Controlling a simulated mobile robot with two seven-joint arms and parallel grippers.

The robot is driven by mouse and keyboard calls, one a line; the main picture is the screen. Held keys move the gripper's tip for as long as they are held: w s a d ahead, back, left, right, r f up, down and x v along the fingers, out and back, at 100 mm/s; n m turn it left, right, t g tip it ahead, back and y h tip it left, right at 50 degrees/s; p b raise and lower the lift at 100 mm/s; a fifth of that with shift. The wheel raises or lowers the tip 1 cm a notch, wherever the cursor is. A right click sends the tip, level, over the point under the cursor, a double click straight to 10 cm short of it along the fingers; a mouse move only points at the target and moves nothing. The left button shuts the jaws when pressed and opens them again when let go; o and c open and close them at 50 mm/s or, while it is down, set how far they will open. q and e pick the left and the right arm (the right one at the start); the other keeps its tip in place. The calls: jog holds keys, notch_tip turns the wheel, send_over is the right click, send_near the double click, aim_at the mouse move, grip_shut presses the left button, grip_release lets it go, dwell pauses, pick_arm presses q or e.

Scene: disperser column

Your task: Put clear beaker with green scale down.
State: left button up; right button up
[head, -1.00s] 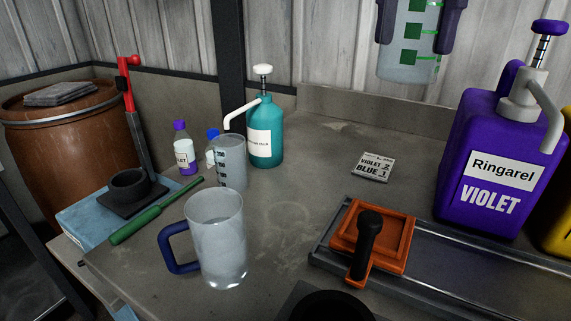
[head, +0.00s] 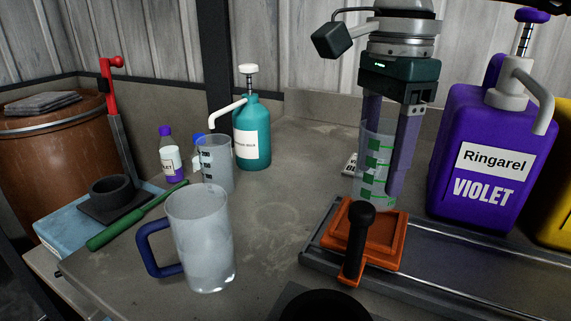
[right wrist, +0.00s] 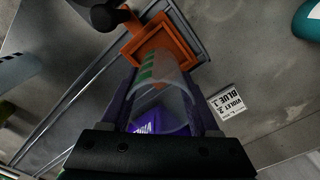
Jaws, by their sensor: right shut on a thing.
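The clear beaker with the green scale (head: 374,172) is upright between the fingers of my right gripper (head: 390,165), which is shut on it. In the head view its base appears just behind the orange square tray (head: 375,246); I cannot tell whether it touches the worktop. In the right wrist view the beaker (right wrist: 165,80) shows between both fingers, with the orange tray (right wrist: 158,45) beyond its far end. My left gripper is not in view.
A violet Ringarel canister (head: 485,160) stands close to the right of the beaker. A blue-handled jug (head: 200,240), a clear beaker with a dark scale (head: 216,165) and a teal pump bottle (head: 252,135) stand left. Worktop (head: 290,170) between them is bare. A label card (right wrist: 226,102) lies near.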

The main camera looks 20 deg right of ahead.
aim_at(375, 191)
jog(key=shift+f, duration=2.05)
jog(key=shift+f, duration=0.1)
jog(key=shift+f, duration=0.15)
jog(key=o, duration=1.4)
jog(key=shift+c, duration=0.2)
notch_tip(375, 191, up, 13)
jog(key=shift+f, duration=0.2)
